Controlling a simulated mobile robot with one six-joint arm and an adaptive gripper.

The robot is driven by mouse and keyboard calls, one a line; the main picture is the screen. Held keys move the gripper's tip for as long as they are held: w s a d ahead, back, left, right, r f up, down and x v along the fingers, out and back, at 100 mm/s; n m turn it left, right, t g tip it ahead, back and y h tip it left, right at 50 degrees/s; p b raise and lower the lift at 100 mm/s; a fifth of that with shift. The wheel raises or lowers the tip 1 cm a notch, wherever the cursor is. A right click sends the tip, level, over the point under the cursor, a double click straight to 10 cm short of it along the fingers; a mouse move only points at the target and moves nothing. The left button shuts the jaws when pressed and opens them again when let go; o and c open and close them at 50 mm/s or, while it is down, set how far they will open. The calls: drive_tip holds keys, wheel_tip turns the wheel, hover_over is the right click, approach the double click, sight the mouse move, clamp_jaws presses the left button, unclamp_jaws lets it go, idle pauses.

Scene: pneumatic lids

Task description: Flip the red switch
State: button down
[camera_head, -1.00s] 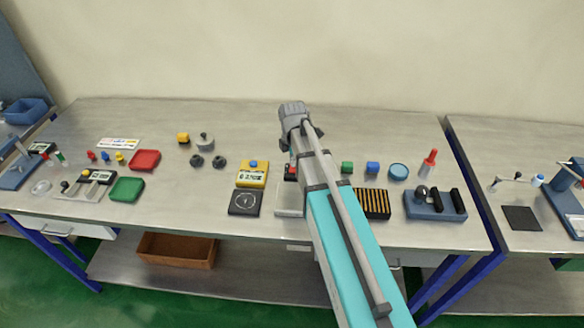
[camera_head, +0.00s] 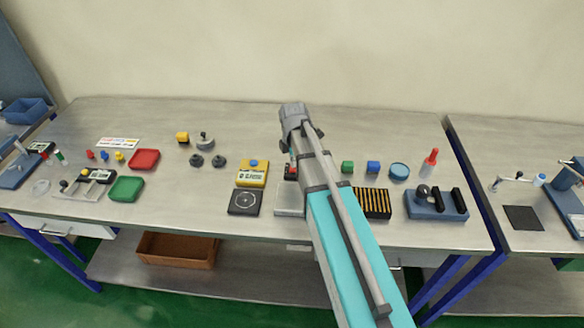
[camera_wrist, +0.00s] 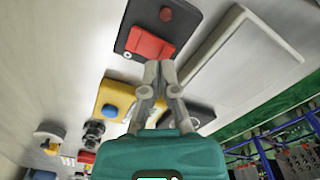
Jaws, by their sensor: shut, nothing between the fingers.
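The red switch (camera_wrist: 150,45) is a rectangular red piece on a dark base plate (camera_wrist: 133,39), in the upper middle of the wrist view. A small round red part (camera_wrist: 166,14) sits on the same plate. My gripper (camera_wrist: 158,66) is shut and empty, its fingertips at the lower edge of the red piece; I cannot tell whether they touch it. In the head view a bit of the red switch (camera_head: 290,171) shows beside my arm, which hides the rest. My gripper's fingertips are hidden there behind my wrist.
A yellow box with a blue button (camera_head: 252,174) and a black dial plate (camera_head: 245,202) stand left of the switch. A pale flat plate (camera_head: 289,200) lies in front of it. The bench's back strip is clear.

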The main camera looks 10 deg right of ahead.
sight(293, 170)
drive_tip(key=shift+f+b, duration=0.95)
drive_tip(key=shift+f, duration=0.1)
idle(0.9)
drive_tip(key=shift+r, duration=0.15)
drive_tip(key=shift+r+p, duration=3.4)
drive_tip(key=shift+p, duration=0.15)
drive_tip(key=s+m, duration=0.4)
drive_tip(key=m, duration=0.1)
drive_tip(key=s+m, duration=0.4)
drive_tip(key=m, duration=0.1)
drive_tip(key=shift+s+a, duration=0.1)
drive_tip(key=shift+s, duration=0.25)
drive_tip(key=s+m, duration=0.3)
drive_tip(key=m, duration=0.1)
drive_tip(key=s+m, duration=0.3)
drive_tip(key=m, duration=0.1)
drive_tip(key=shift+a, duration=0.1)
drive_tip(key=shift+s+m, duration=0.7)
drive_tip(key=shift+m, duration=0.5)
